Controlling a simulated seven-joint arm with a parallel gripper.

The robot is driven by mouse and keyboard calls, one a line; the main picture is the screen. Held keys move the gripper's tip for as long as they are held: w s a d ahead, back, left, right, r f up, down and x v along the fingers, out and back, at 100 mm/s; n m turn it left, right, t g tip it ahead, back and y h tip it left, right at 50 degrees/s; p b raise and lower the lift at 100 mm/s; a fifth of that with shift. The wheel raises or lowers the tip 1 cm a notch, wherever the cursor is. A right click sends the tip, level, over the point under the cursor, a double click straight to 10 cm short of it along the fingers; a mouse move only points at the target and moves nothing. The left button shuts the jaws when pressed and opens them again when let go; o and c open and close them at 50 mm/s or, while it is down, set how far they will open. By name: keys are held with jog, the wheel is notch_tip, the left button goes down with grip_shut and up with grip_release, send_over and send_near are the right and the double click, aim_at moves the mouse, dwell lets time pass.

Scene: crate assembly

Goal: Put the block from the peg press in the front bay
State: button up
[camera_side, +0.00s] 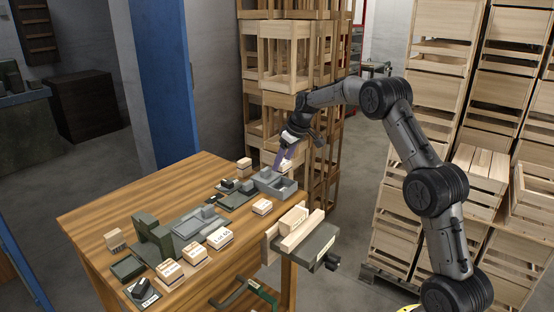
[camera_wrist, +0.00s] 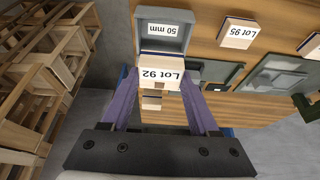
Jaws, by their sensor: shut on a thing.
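My gripper (camera_side: 282,161) is shut on a pale wooden block (camera_side: 287,164) at the far right end of the bench. In the wrist view the held block (camera_wrist: 161,76) is marked "Lot 92" and sits between the two purple fingers. A grey open bay tray (camera_side: 284,191) lies right below the gripper in the side view. In the wrist view a grey bay (camera_wrist: 175,45) with a "50 mm" label lies just beyond the block, and the block overlaps its near edge in the picture. I cannot tell whether block and tray touch.
Other blocks stand on the wooden bench (camera_side: 190,177), one marked "Lot 95" (camera_wrist: 238,32). A dark green fixture (camera_side: 150,235) and a grey fixture (camera_side: 193,222) stand left of the tray. A vise (camera_side: 315,250) juts from the front edge. Wooden crates (camera_side: 284,70) are stacked behind.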

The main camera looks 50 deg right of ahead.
aim_at(282, 171)
jog(key=shift+f, duration=3.4)
jog(key=o, duration=1.4)
jog(key=shift+w+r, duration=0.1)
jog(key=shift+r, duration=3.95)
jog(key=shift+a, duration=0.1)
